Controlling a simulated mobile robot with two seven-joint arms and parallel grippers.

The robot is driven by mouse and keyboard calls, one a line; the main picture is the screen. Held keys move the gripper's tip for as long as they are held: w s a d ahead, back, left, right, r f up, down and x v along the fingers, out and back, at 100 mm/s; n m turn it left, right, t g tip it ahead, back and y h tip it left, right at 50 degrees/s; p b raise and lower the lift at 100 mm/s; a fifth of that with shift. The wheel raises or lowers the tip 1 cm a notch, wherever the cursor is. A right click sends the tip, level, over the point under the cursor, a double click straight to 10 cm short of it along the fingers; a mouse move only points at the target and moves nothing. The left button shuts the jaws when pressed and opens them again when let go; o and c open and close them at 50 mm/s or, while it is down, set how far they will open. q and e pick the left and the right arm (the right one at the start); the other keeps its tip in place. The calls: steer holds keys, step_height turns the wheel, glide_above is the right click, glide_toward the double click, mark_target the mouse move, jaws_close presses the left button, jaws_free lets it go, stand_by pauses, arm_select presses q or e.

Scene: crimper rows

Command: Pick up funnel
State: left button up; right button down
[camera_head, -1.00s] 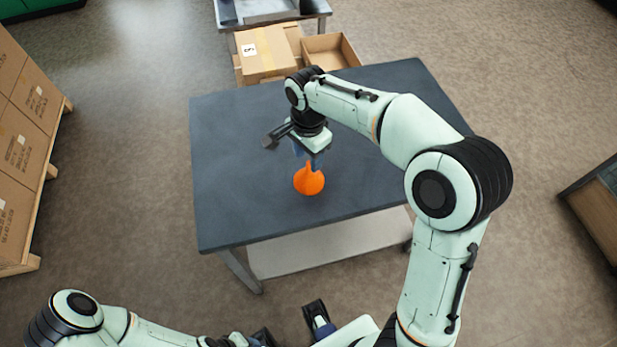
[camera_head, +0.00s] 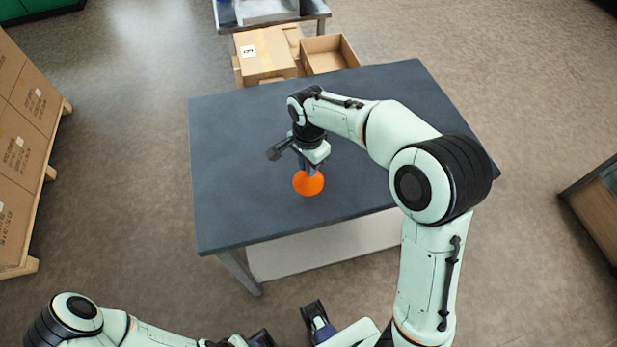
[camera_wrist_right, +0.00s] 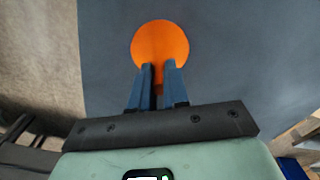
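The orange funnel (camera_head: 308,187) stands on the dark table with its wide mouth down and its narrow stem up. My right gripper (camera_head: 309,170) is directly above it, pointing down, with its fingers at the stem. In the right wrist view, the blue fingers (camera_wrist_right: 159,78) are close together on either side of the stem, and orange fills the narrow gap between them. The wide part of the funnel (camera_wrist_right: 160,43) shows beyond the fingertips. My left gripper (camera_head: 262,338) is partly in view at the bottom edge, away from the table; its fingers are not clear.
The dark table (camera_head: 240,150) is otherwise clear around the funnel. Behind it are a closed cardboard box (camera_head: 264,55) and an open box (camera_head: 329,53). Stacked cartons (camera_head: 25,150) stand at the left. A wooden-sided unit (camera_head: 600,205) is at the right edge.

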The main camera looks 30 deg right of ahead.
stand_by(0.3)
